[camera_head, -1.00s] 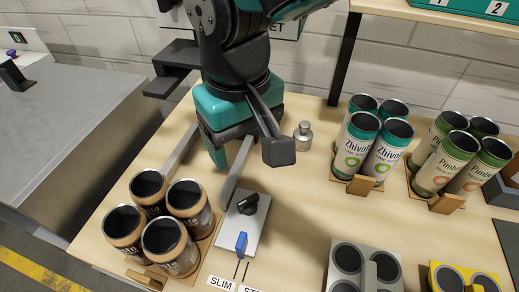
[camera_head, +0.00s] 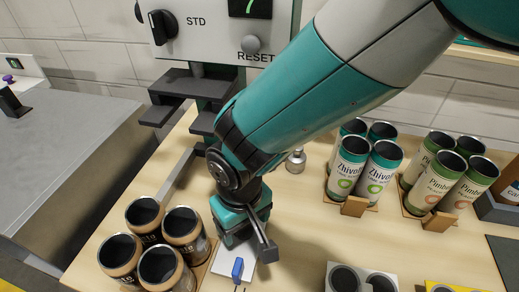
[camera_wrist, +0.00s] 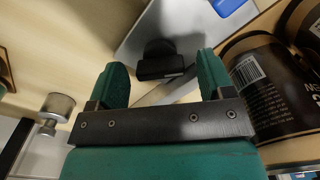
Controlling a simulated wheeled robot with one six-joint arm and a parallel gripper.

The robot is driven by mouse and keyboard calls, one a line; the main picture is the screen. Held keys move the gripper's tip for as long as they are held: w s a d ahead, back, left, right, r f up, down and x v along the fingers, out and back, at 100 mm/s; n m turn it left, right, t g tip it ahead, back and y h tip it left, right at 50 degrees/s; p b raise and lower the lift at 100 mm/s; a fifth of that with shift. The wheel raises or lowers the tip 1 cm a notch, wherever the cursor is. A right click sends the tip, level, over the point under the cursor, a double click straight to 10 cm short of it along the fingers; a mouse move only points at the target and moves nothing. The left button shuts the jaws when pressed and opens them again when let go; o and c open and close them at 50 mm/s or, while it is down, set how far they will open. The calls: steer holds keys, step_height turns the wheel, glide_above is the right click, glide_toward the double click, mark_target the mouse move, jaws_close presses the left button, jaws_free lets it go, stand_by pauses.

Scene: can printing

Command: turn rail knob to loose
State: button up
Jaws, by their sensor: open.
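The rail knob (camera_wrist: 160,62) is black and sits on a pale plate (camera_wrist: 185,22). In the wrist view it lies between and just beyond the two green fingertips of my gripper (camera_wrist: 160,68). The fingers are open with nothing between them that I can see gripped; contact with the knob cannot be told. In the head view my gripper (camera_head: 236,238) is low over the plate (camera_head: 238,279) and hides the knob. A blue lever (camera_head: 237,268) stands on the plate's near part and shows at the wrist view's top edge (camera_wrist: 228,6).
Brown cans (camera_head: 183,226) stand close to the left of my gripper. A grey rail (camera_head: 176,178) runs behind them. A small metal piece (camera_head: 296,161) and green-and-white cans (camera_head: 379,168) are to the right. A panel with a black dial (camera_head: 160,27) rises behind.

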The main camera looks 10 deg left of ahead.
steer(key=shift+c, duration=0.2)
steer(key=c, duration=0.9)
steer(key=shift+n, duration=0.4)
steer(key=n, duration=0.5)
steer(key=shift+r+p, duration=0.1)
steer(key=shift+p, duration=0.3)
steer(key=n, duration=0.5)
steer(key=shift+n, duration=0.4)
steer(key=shift+a, duration=0.1)
steer(key=o, duration=0.9)
